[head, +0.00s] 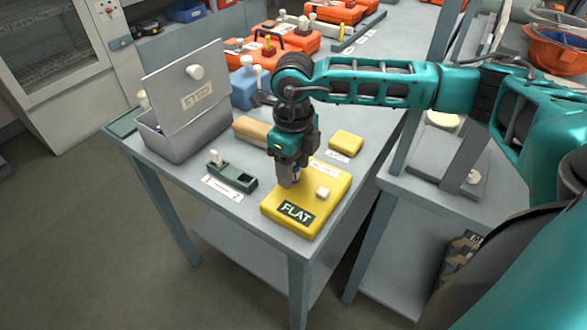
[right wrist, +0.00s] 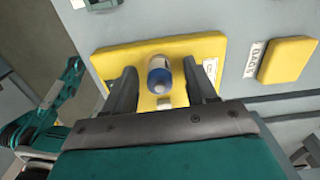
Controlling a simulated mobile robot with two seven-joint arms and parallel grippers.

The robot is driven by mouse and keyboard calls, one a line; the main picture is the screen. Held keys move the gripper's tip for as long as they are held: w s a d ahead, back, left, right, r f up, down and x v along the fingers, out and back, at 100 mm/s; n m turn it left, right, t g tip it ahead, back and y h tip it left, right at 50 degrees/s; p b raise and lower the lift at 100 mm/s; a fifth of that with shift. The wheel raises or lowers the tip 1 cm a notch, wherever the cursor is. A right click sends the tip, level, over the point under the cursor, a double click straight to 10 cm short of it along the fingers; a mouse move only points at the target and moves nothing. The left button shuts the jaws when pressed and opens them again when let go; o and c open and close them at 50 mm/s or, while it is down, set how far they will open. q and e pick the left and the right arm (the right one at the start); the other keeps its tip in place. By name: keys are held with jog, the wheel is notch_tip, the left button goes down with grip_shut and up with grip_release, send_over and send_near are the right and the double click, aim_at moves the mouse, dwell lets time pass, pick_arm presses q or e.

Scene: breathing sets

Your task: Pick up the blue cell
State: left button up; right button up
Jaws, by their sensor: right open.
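The blue cell (right wrist: 159,76) is a small cylinder with a white and blue body. In the right wrist view it stands over the yellow pad between my two open fingers, with a visible gap on each side. My right gripper (right wrist: 164,88) is open around it, pointing down. In the head view the right gripper (head: 289,178) is over the yellow pad (head: 330,208) marked FLAT, and its fingers largely hide the cell.
Nearby are a dark green holder (head: 232,176), a grey open case (head: 190,135), a tan block (head: 250,131) and a small yellow block (head: 346,143). Orange cases (head: 287,42) stand further back.

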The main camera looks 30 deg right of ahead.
jog(key=shift+f, duration=0.2)
grip_shut()
dwell(0.4)
